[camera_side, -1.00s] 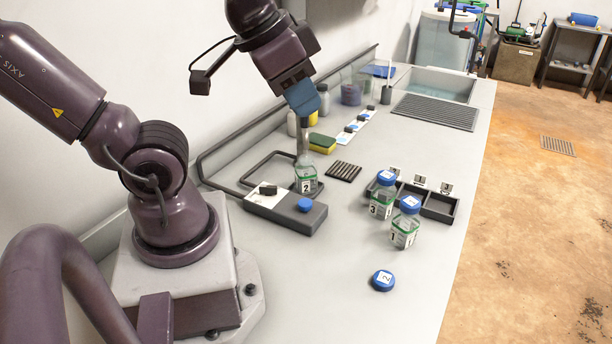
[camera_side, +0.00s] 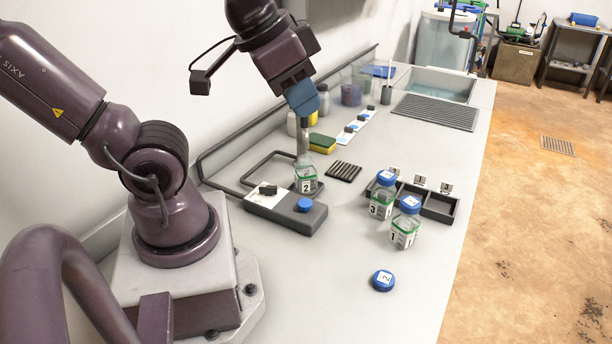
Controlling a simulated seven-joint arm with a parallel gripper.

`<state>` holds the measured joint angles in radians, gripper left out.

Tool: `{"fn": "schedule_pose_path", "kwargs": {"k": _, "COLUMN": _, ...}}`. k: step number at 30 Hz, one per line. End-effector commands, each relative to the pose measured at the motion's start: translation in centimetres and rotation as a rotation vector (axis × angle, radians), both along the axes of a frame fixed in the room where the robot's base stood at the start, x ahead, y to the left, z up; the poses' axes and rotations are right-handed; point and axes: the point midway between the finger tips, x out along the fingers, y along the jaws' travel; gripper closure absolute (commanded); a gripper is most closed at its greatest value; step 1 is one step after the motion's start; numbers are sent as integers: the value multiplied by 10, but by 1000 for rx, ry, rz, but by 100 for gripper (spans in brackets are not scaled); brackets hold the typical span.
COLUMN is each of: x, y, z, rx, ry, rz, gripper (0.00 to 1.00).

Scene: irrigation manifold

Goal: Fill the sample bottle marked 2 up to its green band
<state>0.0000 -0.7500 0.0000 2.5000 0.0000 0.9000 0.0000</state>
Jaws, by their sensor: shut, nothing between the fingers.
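The clear bottle marked 2 (camera_side: 307,179) stands upright and uncapped, just behind the dark block with a blue button (camera_side: 305,205). It has a white label with a green band; its liquid level is too small to tell. Its blue cap marked 2 (camera_side: 383,280) lies on the counter at the front. My gripper (camera_side: 303,152) is shut and points down at the bottle's mouth. I cannot tell whether the fingertips touch the neck or are just above or behind it.
Capped bottles marked 3 (camera_side: 382,196) and 1 (camera_side: 404,228) stand at the right by a dark compartment rack (camera_side: 439,207). A black slotted pad (camera_side: 344,171), a yellow-green sponge (camera_side: 322,143) and a sink (camera_side: 432,86) lie farther back. The front counter is mostly clear.

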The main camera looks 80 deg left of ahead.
Motion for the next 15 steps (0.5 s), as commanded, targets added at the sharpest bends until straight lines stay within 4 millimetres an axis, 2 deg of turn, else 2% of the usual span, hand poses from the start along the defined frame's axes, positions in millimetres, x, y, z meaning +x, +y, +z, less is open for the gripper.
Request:
{"fn": "schedule_pose_path", "kwargs": {"k": 11, "x": 0, "y": 1, "z": 0, "rx": 0, "ry": 0, "rz": 4, "gripper": 100}}
{"fn": "schedule_pose_path", "kwargs": {"k": 15, "x": 2, "y": 13, "z": -8, "rx": -2, "ry": 42, "rz": 63, "gripper": 100}}
